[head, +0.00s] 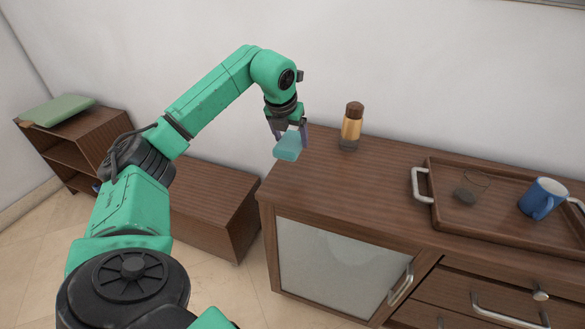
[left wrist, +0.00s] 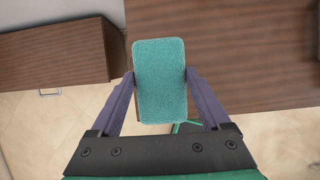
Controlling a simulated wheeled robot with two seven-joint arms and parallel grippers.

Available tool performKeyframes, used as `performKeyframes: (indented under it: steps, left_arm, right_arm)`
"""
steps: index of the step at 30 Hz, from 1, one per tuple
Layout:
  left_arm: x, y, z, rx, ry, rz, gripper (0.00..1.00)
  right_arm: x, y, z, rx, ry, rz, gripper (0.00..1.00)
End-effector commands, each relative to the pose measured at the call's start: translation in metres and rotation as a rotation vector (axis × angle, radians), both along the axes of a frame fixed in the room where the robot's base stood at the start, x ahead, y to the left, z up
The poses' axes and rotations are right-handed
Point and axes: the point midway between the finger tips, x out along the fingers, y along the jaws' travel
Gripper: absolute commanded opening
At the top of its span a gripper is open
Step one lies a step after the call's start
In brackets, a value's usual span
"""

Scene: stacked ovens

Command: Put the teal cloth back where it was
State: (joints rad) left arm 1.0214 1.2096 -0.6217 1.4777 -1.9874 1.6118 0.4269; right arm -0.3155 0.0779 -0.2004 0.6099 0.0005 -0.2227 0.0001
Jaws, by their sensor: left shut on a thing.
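The teal cloth (head: 288,147) is a small folded block. It is held in my left gripper (head: 289,128) near the left end of the sideboard top (head: 310,180). In the left wrist view the cloth (left wrist: 159,78) sits between the two purple fingers of my left gripper (left wrist: 159,88), which press on its sides. In that view it overlaps the edge of the wooden top, with floor showing near its lower end. I cannot tell whether it touches the top. My right gripper is not in view.
A brown-capped jar (head: 352,127) stands at the back of the sideboard. A wooden tray (head: 437,211) with a blue mug (head: 542,198) and a small dark item (head: 465,195) lies on the right. A lower cabinet (head: 215,195) and shelf with a green item (head: 58,110) stand left.

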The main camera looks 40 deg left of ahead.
Motion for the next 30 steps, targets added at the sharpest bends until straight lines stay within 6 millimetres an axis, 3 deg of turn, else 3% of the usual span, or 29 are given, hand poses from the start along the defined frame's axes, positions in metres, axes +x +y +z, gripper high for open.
performKeyframes:
  steps: [1, 3, 8, 12, 23, 24, 25, 30]
  left_arm:
    - [-0.002, 0.001, -0.019, 0.002, 0.008, 0.0, 0.28]
    - [-0.001, 0.0, -0.037, 0.002, 0.005, 0.0, 0.28]
    - [0.0, 0.0, -0.061, 0.0, 0.001, -0.001, 0.28]
    - [0.0, 0.0, -0.089, -0.001, 0.003, -0.001, 0.28]
    - [0.0, 0.0, -0.099, -0.001, 0.0, -0.001, 0.28]
    - [0.0, 0.0, -0.099, -0.001, 0.0, 0.0, 0.88]
    - [0.0, 0.0, -0.098, -0.001, 0.0, -0.001, 0.99]
    - [0.0, 0.0, -0.098, -0.001, 0.0, -0.001, 1.0]
  right_arm:
    - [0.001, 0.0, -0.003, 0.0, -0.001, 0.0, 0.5]
    - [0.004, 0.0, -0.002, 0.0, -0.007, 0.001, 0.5]
    - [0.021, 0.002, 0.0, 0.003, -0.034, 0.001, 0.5]
    - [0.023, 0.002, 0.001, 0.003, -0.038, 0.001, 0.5]
    - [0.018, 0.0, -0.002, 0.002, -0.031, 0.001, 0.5]
    - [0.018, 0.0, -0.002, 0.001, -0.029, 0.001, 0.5]
    - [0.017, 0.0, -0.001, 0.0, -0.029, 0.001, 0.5]
    - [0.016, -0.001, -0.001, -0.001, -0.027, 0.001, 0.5]
